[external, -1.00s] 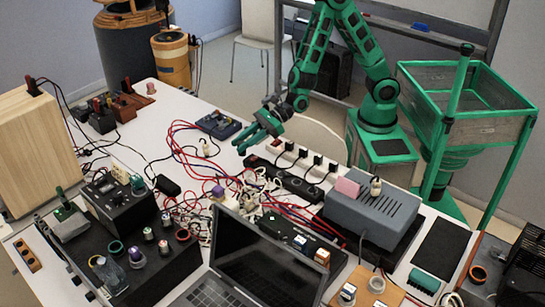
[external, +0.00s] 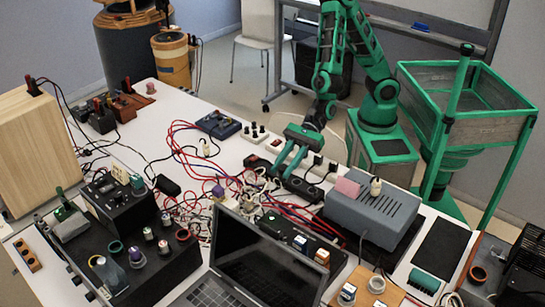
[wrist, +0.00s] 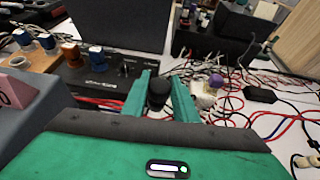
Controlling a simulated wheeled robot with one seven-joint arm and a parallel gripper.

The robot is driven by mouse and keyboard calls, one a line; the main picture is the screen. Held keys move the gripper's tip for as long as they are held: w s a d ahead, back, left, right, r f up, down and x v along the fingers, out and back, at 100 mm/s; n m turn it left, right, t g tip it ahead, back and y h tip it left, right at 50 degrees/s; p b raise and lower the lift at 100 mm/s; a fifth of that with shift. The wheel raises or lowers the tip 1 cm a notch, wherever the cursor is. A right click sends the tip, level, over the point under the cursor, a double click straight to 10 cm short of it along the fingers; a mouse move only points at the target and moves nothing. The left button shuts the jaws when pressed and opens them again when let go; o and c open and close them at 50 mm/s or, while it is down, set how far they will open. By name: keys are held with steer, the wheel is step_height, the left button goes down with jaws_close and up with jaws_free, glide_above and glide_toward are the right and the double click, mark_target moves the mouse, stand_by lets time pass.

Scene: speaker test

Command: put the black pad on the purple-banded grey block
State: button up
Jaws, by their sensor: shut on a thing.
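In the wrist view my gripper (wrist: 160,98) is shut on a small, dark, rounded thing, which I take for the black pad (wrist: 158,91). Its full shape is hidden between the green fingers. A small pale block with purple on it (external: 218,192), apparently the purple-banded grey block, stands among the cables left of my gripper. It also shows in the wrist view (wrist: 215,82), right of the fingers and apart from them.
Red, blue and white cables (external: 190,180) tangle around the block. The grey box (external: 372,215) with a pink piece stands to the right. A laptop (external: 262,255) is open in front. A white power strip (external: 325,170) lies behind. Bare white tabletop lies at the back left.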

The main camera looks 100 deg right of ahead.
steer(key=shift+s+a+r, duration=0.15)
steer(key=shift+s+a, duration=0.3)
steer(key=shift+a, duration=0.05)
glide_above(288, 202)
steer(key=shift+n+y, duration=0.3)
steer(key=shift+w+a+f, duration=0.1)
steer(key=shift+a+f, duration=0.05)
steer(key=shift+f, duration=2.35)
steer(key=shift+w+a+f, duration=0.1)
steer(key=shift+f, duration=2.35)
steer(key=shift+s+g, duration=0.1)
steer(key=shift+g, duration=0.2)
steer(key=o, duration=1.1)
steer(key=shift+d+r, duration=0.1)
steer(key=shift+d, duration=0.05)
steer(key=v, duration=0.7)
steer(key=shift+s, duration=0.15)
